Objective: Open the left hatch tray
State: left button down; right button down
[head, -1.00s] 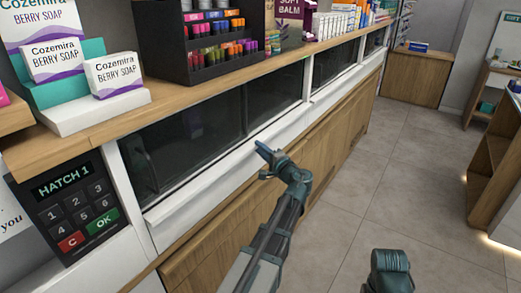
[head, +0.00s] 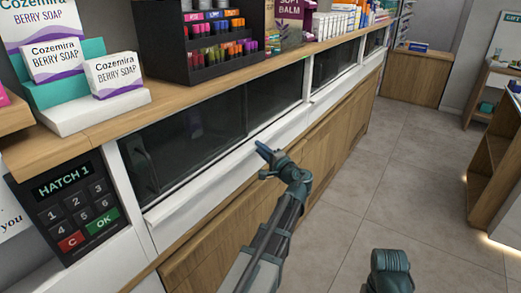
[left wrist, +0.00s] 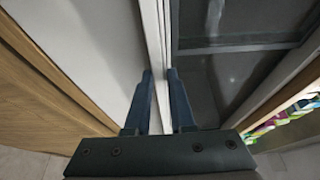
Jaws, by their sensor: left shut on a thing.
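The left hatch tray (head: 200,200) shows in the head view as a long white front below a dark glass window, beside the keypad. My left gripper (head: 265,152) is at the upper edge of this white front, toward its right part. In the left wrist view, the two fingers of my left gripper (left wrist: 159,76) stand on either side of the tray's narrow white lip (left wrist: 155,35) and are shut on it. The dark glass is right of the lip there. My right gripper is not in view; only part of my right arm shows at the bottom right.
A keypad (head: 72,203) reading HATCH 1 is at the left. The wooden counter (head: 200,95) above holds soap boxes (head: 115,75) and a black display rack (head: 190,45). Wooden panels (head: 320,150) run below the hatches. The tiled floor (head: 400,190) to the right is clear.

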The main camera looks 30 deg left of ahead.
pick_arm(q)
jog(key=s+d, duration=0.1)
jog(key=d, duration=1.8)
jog(key=shift+s+d, duration=0.25)
jog(key=shift+s, duration=0.1)
jog(key=c, duration=0.8)
grip_release()
jog(key=shift+o, duration=0.2)
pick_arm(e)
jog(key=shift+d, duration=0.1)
